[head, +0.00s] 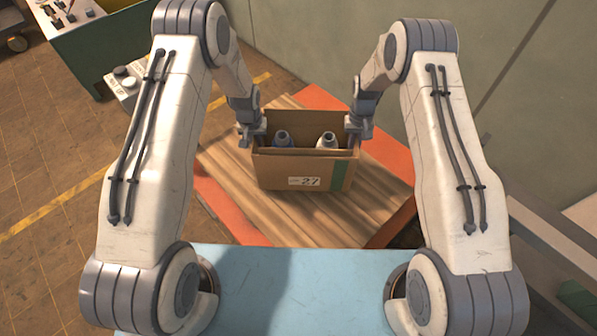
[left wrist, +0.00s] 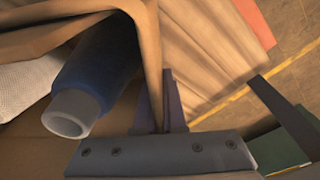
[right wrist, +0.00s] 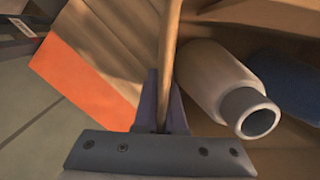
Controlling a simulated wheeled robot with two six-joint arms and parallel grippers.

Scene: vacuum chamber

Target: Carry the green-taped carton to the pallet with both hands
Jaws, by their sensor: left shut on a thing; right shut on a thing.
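The open brown carton (head: 275,172) has a green tape strip (head: 340,177) and a white label reading 27 on its front. It holds a blue bottle (head: 282,141) and a white bottle (head: 327,141). It appears upright over the wooden pallet (head: 365,214); I cannot tell if it touches the boards. My left gripper (head: 253,134) is shut on its left wall, seen in the left wrist view (left wrist: 160,115). My right gripper (head: 356,127) is shut on its right wall, seen in the right wrist view (right wrist: 162,110). The carton hides the pallet's middle.
An orange-red border (head: 218,209) shows around the pallet. A light blue surface (head: 300,285) lies in front, nearest me. A green bench (head: 105,35) stands at the back left. A grey-green wall (head: 320,45) rises behind.

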